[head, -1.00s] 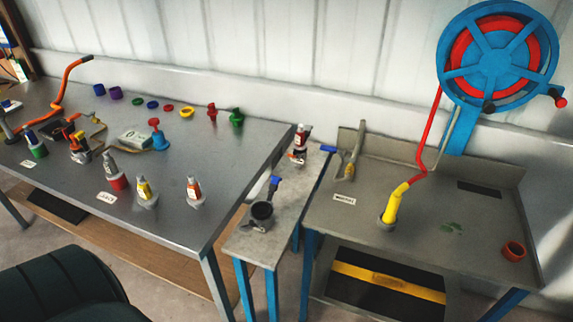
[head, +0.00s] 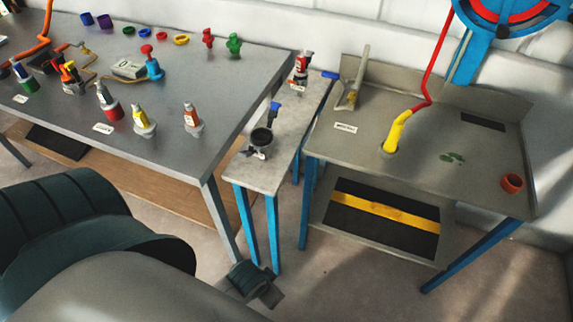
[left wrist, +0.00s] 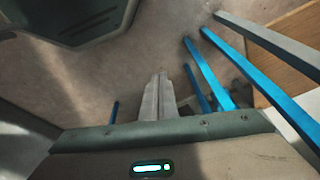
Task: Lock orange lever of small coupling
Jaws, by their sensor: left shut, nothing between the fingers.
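On the long metal table, a small fitting with orange and yellow parts (head: 71,78) stands at the left in the head view. Whether it is the small coupling, and how its lever is set, is too small to tell. An orange tube (head: 45,30) rises behind it at the far left. My left gripper (head: 268,290) is low in front of the narrow side bench, well below the tabletops and far from the fitting. Its fingers (left wrist: 158,98) are shut and empty, over the floor, in the left wrist view. My right gripper is out of view.
The long table (head: 235,90) carries several bottles and coloured caps. The narrow bench (head: 245,172) holds a dark cup-like fitting (head: 260,140) with a blue handle. A grey worktop (head: 390,180) with a yellow nozzle (head: 396,132) stands right. Blue legs (left wrist: 265,62) rise close to my left gripper.

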